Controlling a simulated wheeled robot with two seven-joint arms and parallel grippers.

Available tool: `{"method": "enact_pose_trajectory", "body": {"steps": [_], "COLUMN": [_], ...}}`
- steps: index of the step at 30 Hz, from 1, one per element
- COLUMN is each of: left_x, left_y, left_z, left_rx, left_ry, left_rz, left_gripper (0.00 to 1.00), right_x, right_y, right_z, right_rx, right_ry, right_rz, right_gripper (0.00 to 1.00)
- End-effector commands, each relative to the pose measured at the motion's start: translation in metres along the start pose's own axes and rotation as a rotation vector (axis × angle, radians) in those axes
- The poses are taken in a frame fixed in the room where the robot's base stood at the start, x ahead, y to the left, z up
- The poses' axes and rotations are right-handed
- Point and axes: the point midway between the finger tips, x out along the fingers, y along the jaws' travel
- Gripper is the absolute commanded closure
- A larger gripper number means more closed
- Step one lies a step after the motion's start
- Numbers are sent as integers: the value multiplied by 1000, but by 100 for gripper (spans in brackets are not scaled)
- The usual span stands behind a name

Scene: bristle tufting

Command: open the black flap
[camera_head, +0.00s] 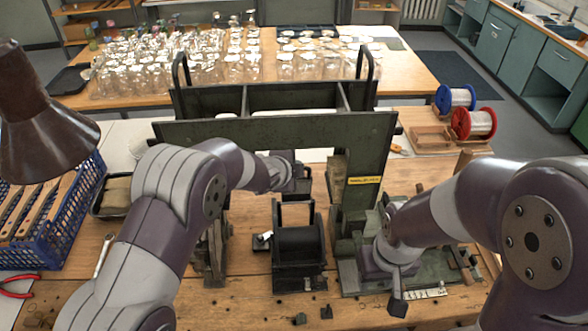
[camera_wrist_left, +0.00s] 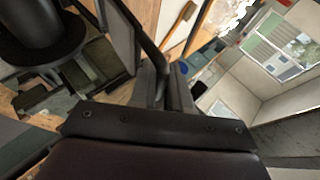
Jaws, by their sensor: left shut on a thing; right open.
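A black unit (camera_head: 300,248) stands on the bench below the green machine, and an upright black frame like a handle rises from its top; I take this as the flap, though its hinge is not clear. My left gripper (camera_head: 293,183) is just behind and above that frame, partly hidden by its own arm. In the left wrist view my left gripper (camera_wrist_left: 172,88) is shut on the end of a thin black bar (camera_wrist_left: 145,42), which looks like part of the flap's handle. My right gripper (camera_head: 397,292) is open at the machine's right side, pointing down near the bench.
The green machine frame (camera_head: 270,128) spans above the black unit. A blue crate of wooden pieces (camera_head: 50,215) and red pliers (camera_head: 20,286) are at left. Blue and red spools (camera_head: 473,124) stand at right. A brown lamp (camera_head: 40,115) overhangs the left. The front bench strip holds small black pieces.

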Motion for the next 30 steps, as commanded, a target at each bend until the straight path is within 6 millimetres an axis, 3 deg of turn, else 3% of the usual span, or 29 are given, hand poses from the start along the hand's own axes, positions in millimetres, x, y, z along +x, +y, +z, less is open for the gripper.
{"method": "enact_pose_trajectory", "body": {"steps": [17, 18, 19, 30], "left_x": [2, 2, 2, -1], "left_y": [0, 0, 0, 2], "left_z": [1, 1, 1, 2], "left_rx": [-1, -1, -1, 0], "left_ry": [-1, -1, -1, -1], "left_rz": [5, 5, 4, 4], "left_gripper": [100, 70, 62, 62], "right_x": [-2, -2, -2, 1], "right_y": [0, 0, 0, 0], "right_z": [0, 0, 0, 0], "right_rx": [0, 0, 0, 0], "right_ry": [0, 0, 0, 0], "right_rz": [0, 0, 0, 0], "right_gripper": [57, 57, 57, 57]}}
